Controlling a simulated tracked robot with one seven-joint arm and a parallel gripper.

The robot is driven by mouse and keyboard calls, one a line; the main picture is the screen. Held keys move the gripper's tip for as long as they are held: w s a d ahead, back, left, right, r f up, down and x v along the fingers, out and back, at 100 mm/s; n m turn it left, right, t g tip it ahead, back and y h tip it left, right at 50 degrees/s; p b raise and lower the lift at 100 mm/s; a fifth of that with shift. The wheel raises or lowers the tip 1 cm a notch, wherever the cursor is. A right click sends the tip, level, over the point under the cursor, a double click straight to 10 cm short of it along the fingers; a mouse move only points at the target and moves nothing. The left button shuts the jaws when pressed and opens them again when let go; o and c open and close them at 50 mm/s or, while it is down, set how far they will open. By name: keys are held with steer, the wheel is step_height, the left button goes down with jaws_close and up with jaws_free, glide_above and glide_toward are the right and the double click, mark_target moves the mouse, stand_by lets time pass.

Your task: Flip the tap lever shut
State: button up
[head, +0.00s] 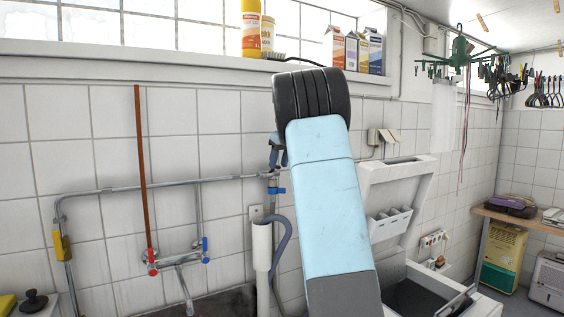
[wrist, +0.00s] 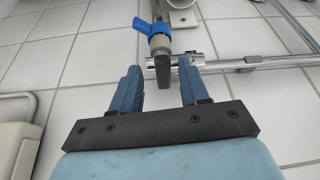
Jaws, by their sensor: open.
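My gripper (wrist: 160,72) is open, its two blue fingers pointing at the metal pipe on the tiled wall. In the head view my gripper (head: 276,150) shows only partly, above the pipe joint. Between the fingers is a dark grey bar (wrist: 165,73), apart from the left finger; whether it touches the right one I cannot tell. It looks like a lever, but I cannot be sure. Beyond it is a brass-coloured valve body with a blue handle (wrist: 153,27). The blue handle (head: 276,190) also shows in the head view, just below the pipe joint.
A chrome pipe (head: 150,186) runs along the wall to the left. A mixer tap (head: 178,260) with red and blue knobs and a red-brown pole (head: 142,170) are there too. A grey hose (head: 285,240) and white standpipe (head: 262,247) hang below. A white unit (head: 395,185) stands right.

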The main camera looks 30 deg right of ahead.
jaws_close()
steer(key=shift+a, duration=0.1)
stand_by(0.3)
steer(key=shift+a+m+h, duration=0.15)
steer(key=shift+m+h, duration=0.15)
steer(key=shift+m, duration=0.4)
jaws_free()
steer(key=shift+r, duration=0.1)
